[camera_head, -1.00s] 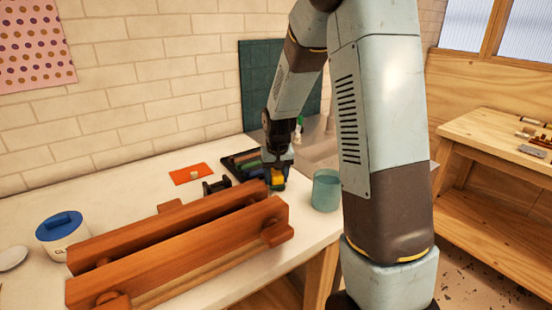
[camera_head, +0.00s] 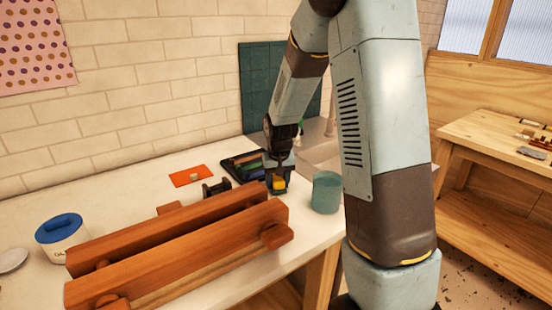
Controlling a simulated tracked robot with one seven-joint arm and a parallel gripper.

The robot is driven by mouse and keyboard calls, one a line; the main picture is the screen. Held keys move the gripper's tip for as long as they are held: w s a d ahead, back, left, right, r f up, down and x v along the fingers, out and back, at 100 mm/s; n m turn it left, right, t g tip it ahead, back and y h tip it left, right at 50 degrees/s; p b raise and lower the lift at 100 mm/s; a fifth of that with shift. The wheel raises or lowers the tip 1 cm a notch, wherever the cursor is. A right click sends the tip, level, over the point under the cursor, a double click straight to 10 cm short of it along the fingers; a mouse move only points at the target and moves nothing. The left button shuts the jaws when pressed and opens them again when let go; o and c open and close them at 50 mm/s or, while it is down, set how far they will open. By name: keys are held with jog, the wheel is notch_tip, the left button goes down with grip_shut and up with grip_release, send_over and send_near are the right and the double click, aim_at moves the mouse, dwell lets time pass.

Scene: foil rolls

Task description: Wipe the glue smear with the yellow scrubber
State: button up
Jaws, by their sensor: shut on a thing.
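My gripper (camera_head: 278,176) points down over the white table behind the right end of the wooden press. It is shut on the yellow scrubber (camera_head: 279,184), a small yellow block with a darker green underside. The scrubber is low, close to the tabletop; I cannot tell whether it touches it. The press partly blocks the view of the area below it. I cannot make out the glue smear in this view.
The wooden press (camera_head: 190,250) fills the table's front. A teal cup (camera_head: 326,192) stands just right of my gripper. A dark tray (camera_head: 243,165), a black stand (camera_head: 216,189), an orange card (camera_head: 191,176) and a blue-lidded glue tub (camera_head: 62,236) stand around. The table's left back is clear.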

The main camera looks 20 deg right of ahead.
aim_at(276, 177)
jog(key=shift+w+a+r, duration=0.2)
jog(key=shift+w+a, duration=0.05)
jog(key=shift+w, duration=0.1)
notch_tip(276, 177, up, 2)
jog(key=shift+s+a, duration=0.1)
jog(key=shift+s, duration=0.05)
jog(key=shift+r, duration=2.65)
